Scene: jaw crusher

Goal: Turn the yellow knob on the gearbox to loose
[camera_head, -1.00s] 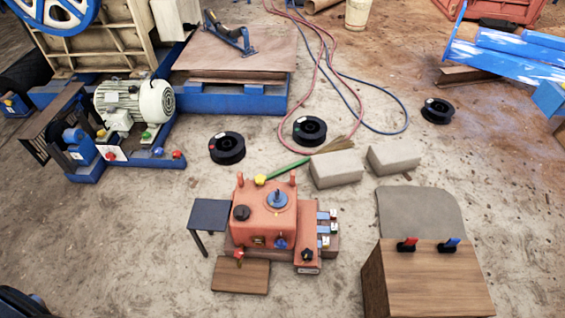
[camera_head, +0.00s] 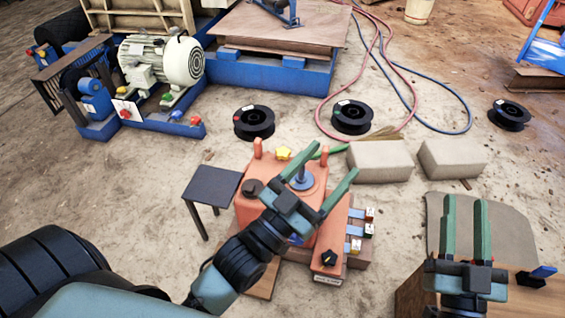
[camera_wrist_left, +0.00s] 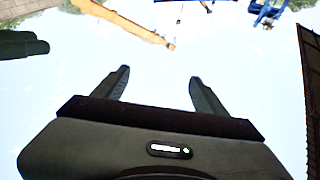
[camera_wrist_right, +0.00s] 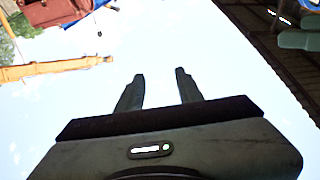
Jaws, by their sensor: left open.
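The orange-red gearbox (camera_head: 246,214) stands on the ground in the middle of the head view. The small yellow knob (camera_head: 283,153) is at its far edge, between two upright orange pegs, and is unobstructed. My left gripper (camera_head: 337,148) is open and empty. In the head view it overlaps the gearbox's top and right side, its fingers pointing up and right, away from the knob. My right gripper (camera_head: 465,198) is open and empty, in front of the wooden box at right. The left wrist view (camera_wrist_left: 157,75) and right wrist view (camera_wrist_right: 158,72) show the fingers apart against sky.
A small dark table (camera_head: 212,184) stands left of the gearbox. Two pale blocks (camera_head: 380,161) (camera_head: 452,158) lie behind it to the right, with black spools (camera_head: 254,122) farther back. A motor (camera_head: 165,60) stands at the upper left. A wooden box (camera_head: 527,300) stands at lower right.

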